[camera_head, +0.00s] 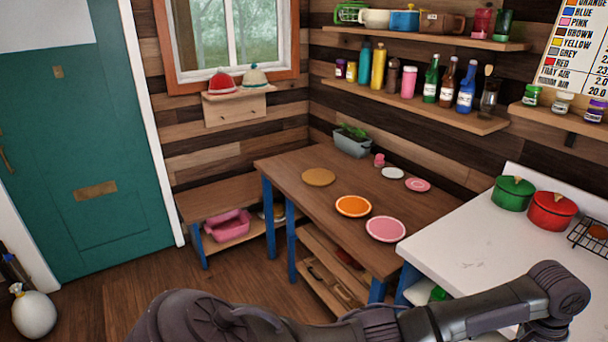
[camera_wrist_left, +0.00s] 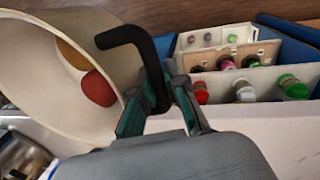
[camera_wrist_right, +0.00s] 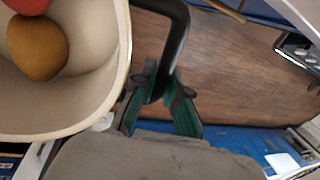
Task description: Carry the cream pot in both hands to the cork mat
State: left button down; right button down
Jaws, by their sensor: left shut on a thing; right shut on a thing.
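The cream pot fills the left side of the left wrist view (camera_wrist_left: 40,75) and of the right wrist view (camera_wrist_right: 92,95). It holds a red round thing (camera_wrist_left: 98,88) and an orange-brown one (camera_wrist_right: 38,48). My left gripper (camera_wrist_left: 160,95) is shut on one black handle of the pot. My right gripper (camera_wrist_right: 161,92) is shut on another black handle. Pot and grippers are out of the head view. A round tan mat, seemingly the cork mat (camera_head: 318,177), lies bare on the wooden table (camera_head: 290,163). The pot's underside is hidden.
An orange plate (camera_head: 353,206), a pink plate (camera_head: 386,229) and small dishes share the table, with a planter (camera_head: 352,146) behind. The white counter (camera_head: 470,240) at right holds green (camera_head: 512,194) and red pots (camera_head: 552,212). Open floor (camera_head: 130,285) lies left of the table.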

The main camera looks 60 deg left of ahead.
aim_at(318, 176)
jog(key=u, duration=1.1)
jog(key=i+j+u, duration=0.1)
jog(key=i+j, duration=0.35)
jog(key=i+j+u, duration=0.15)
jog(key=i+j, duration=0.3)
jog(key=i, duration=0.15)
jog(key=i+j, duration=0.65)
jog(key=i, duration=0.2)
jog(key=i+j, duration=0.65)
jog(key=i, duration=0.2)
